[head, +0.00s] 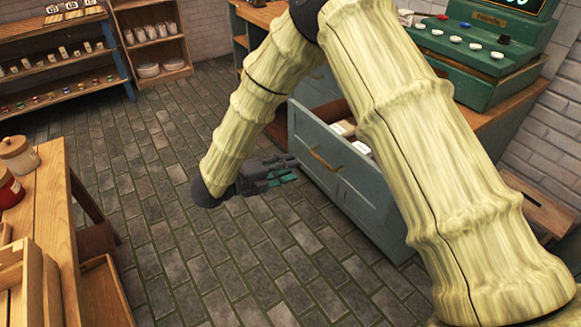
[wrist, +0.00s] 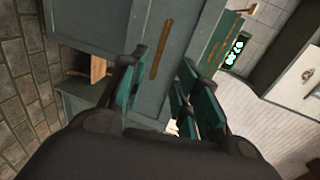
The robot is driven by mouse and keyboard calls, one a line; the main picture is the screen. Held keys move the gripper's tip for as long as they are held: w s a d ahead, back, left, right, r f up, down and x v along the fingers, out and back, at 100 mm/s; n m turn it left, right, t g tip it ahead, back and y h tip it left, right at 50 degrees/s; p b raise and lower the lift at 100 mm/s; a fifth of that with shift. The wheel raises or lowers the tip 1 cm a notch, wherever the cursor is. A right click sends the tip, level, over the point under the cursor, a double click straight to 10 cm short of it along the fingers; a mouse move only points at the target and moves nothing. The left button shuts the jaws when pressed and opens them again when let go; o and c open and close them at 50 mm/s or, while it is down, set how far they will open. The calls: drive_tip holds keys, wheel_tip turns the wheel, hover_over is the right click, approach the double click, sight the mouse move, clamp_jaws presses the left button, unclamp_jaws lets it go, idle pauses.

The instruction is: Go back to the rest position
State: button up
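My gripper (head: 278,174) is at the end of my bent arm, above the brick floor in front of an open drawer of the blue-grey cabinet (head: 345,185). In the wrist view my gripper (wrist: 160,95) has its teal-padded fingers spread apart, with nothing between them. The drawer front with its long brass handle (wrist: 161,50) shows beyond the fingers. In the head view the drawer's handle (head: 322,160) is just right of the fingertips; I cannot tell if they touch. White and tan items (head: 345,128) lie in the drawer, partly hidden by my arm.
A green cash register (head: 485,50) stands on the wooden counter at upper right. A wooden table (head: 50,200) with jars and a crate is at left. Shelves (head: 60,55) line the back left wall. The brick floor (head: 140,170) between is clear.

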idle(0.3)
drive_tip(key=d+f+n+t+y+p, duration=0.2)
drive_tip(key=d+f+n+y+p, duration=0.15)
drive_tip(key=d+f+n, duration=0.4)
drive_tip(key=s+d+f+n+g+y+p, duration=0.1)
drive_tip(key=s+d+f+n+y, duration=0.15)
drive_tip(key=s+f+n, duration=0.3)
drive_tip(key=s+d+f+n+g+y+p, duration=0.1)
drive_tip(key=s+d+f+n+y, duration=0.1)
drive_tip(key=s+f+n+y, duration=0.3)
drive_tip(key=s+d+f+n+g+y+p, duration=0.1)
drive_tip(key=s+n, duration=0.3)
drive_tip(key=s, duration=0.5)
drive_tip(key=s+d+f+n+g+y+p, duration=0.1)
drive_tip(key=s+d+f+n+g, duration=0.1)
drive_tip(key=s, duration=0.7)
drive_tip(key=s+d+f+n+g+p, duration=0.1)
drive_tip(key=s+d+f+n+g, duration=0.1)
drive_tip(key=s, duration=0.8)
drive_tip(key=d+n+g, duration=0.1)
drive_tip(key=n+g, duration=0.1)
drive_tip(key=n, duration=0.1)
drive_tip(key=shift+d+n+g+y, duration=0.3)
drive_tip(key=shift+n+y, duration=0.1)
